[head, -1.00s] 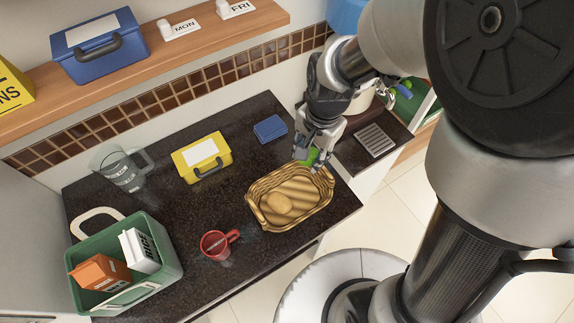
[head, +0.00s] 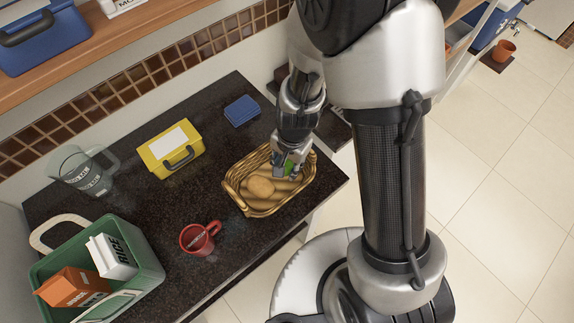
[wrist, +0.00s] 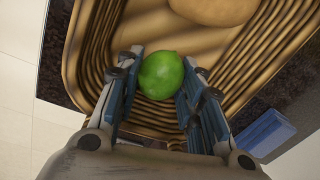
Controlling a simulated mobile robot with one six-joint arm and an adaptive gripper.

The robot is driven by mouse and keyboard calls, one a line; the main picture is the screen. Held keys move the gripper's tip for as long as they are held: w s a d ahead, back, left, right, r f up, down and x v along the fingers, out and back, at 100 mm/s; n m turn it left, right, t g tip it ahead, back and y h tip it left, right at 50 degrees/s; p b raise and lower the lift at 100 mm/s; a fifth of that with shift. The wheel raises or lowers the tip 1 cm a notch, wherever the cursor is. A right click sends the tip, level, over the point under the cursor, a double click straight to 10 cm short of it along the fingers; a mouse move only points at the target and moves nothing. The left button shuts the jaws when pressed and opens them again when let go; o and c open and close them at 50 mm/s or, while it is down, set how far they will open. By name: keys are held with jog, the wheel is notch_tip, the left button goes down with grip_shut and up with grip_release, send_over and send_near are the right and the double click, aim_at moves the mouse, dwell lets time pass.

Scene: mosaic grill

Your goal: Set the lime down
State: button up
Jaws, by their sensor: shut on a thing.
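The green lime (wrist: 161,76) is between the two fingers of my gripper (wrist: 160,88) in the wrist view, and the fingers are shut on it. In the head view my gripper (head: 286,168) is over the right part of the wicker basket (head: 247,208), and a bit of the lime (head: 289,166) shows green between the fingers. A tan, potato-like item (head: 260,187) lies in the basket to the left of the lime. I cannot tell whether the lime touches the basket floor.
The basket stands near the front right edge of the dark counter (head: 150,222). A red mug (head: 199,239), a yellow box (head: 170,150), a blue block (head: 242,111), a glass pitcher (head: 85,172) and a green crate (head: 146,264) with cartons stand around it.

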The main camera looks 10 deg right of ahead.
jog(key=shift+f, duration=0.1)
jog(key=shift+f, duration=0.15)
jog(key=o, duration=1.1)
jog(key=shift+c, duration=0.2)
notch_tip(320, 180, up, 12)
jog(key=p, duration=0.5)
notch_tip(320, 180, up, 13)
jog(key=n+t, duration=0.2)
jog(key=n, duration=0.1)
send_over(290, 166)
jog(key=s+d, duration=0.3)
jog(key=d, duration=0.1)
jog(key=s+d+r+n+t, duration=0.2)
jog(key=s+d+r+n, duration=0.2)
jog(key=s+r, duration=0.4)
jog(key=shift+s+d+r+n+h, duration=0.4)
jog(key=shift+s+d, duration=0.2)
jog(key=shift+s, duration=0.4)
